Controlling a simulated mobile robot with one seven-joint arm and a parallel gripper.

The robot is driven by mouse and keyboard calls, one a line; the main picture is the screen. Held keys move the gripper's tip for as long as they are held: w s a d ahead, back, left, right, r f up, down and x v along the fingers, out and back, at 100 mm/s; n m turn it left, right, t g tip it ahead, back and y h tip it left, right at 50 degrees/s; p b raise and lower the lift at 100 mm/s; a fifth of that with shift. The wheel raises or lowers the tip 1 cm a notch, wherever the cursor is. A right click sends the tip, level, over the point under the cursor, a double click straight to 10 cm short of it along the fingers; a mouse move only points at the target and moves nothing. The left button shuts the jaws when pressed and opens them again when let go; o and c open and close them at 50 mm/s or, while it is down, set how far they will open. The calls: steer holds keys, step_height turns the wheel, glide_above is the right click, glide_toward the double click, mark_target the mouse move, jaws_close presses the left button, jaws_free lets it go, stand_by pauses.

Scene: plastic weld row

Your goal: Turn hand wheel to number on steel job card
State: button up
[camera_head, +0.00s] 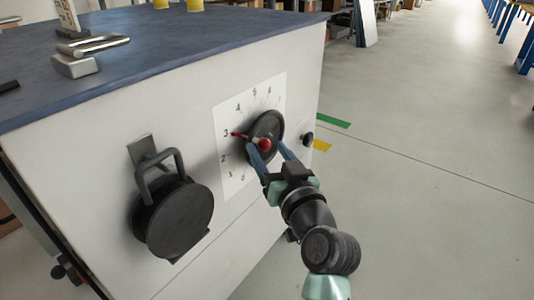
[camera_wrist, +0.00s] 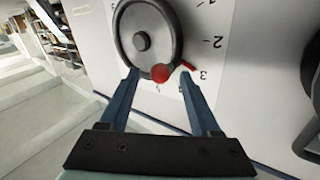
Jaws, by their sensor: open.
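The black hand wheel (camera_head: 268,124) is on the white front panel, over a white dial plate (camera_head: 229,181) with printed numbers. Its red pointer (camera_head: 238,134) points at the 3. The wheel's red knob (camera_head: 264,145) is at its lower rim. My gripper (camera_head: 268,149) is open, with its blue fingers on either side of the knob. In the wrist view, the red knob (camera_wrist: 160,73) sits between the fingertips with gaps on both sides. A small upright card (camera_head: 68,14) with dark marks stands on the bench top; it is cut off and its print is unreadable.
A metal piece with a bar handle (camera_head: 90,52) lies on the blue bench top (camera_head: 190,40). A round black part with a handle (camera_head: 175,215) sticks out of the panel left of the dial. A small black knob (camera_head: 307,139) is right of it.

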steer(key=shift+w+a, duration=0.3)
steer(key=shift+w, duration=0.35)
jaws_close()
stand_by(1.0)
